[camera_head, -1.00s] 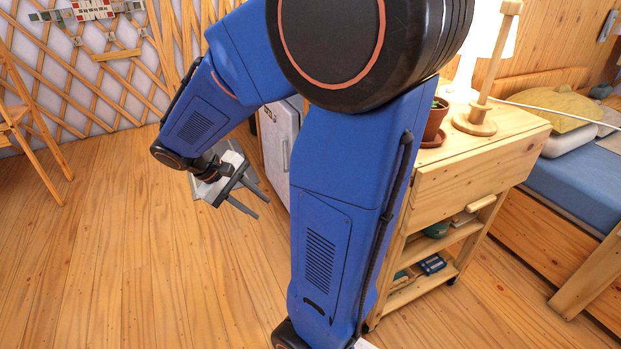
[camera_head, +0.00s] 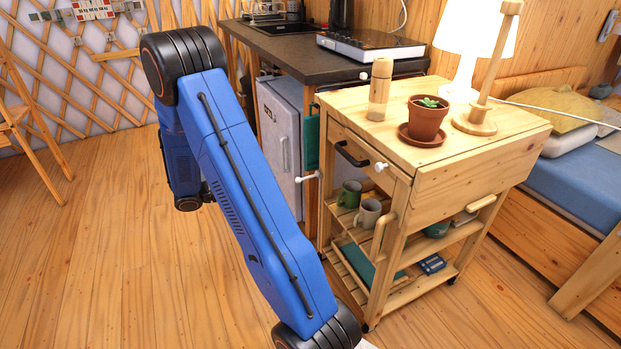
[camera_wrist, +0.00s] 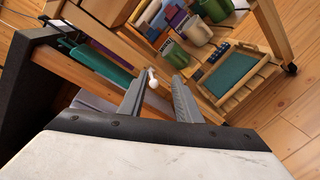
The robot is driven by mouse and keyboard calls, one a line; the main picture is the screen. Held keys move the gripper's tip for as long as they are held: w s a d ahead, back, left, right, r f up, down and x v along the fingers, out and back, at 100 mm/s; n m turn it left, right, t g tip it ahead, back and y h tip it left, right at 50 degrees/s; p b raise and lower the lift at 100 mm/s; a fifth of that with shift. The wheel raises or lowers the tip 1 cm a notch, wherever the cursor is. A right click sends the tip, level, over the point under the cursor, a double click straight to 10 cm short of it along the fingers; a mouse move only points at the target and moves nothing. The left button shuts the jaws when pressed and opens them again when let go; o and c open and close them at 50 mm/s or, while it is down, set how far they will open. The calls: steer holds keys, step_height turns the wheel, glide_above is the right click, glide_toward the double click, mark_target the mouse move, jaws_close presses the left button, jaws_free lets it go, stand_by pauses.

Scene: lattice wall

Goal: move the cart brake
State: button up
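The wooden cart (camera_head: 475,155) stands right of centre in the head view. No label shows which is the brake. In the wrist view one white knob (camera_wrist: 152,74) appears between the fingertips of my gripper (camera_wrist: 160,77). My gripper is open, its two fingers apart and empty. I cannot tell whether the knob is between the fingers or beyond them. My arm hides the gripper in the head view.
A flower pot (camera_head: 427,118), a bottle (camera_head: 380,90) and a lamp (camera_head: 472,50) stand on or behind the cart top. Mugs (camera_head: 368,215) stand on its shelf. A dark counter (camera_head: 290,58) is behind, a bed (camera_head: 590,180) at right.

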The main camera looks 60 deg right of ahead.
steer(key=n+h, duration=0.1)
steer(key=h, duration=0.1)
glide_toward(320, 174)
steer(key=x, duration=0.6)
steer(key=shift+d+f, duration=0.1)
steer(key=shift+f, duration=0.05)
stand_by(0.4)
jaws_close()
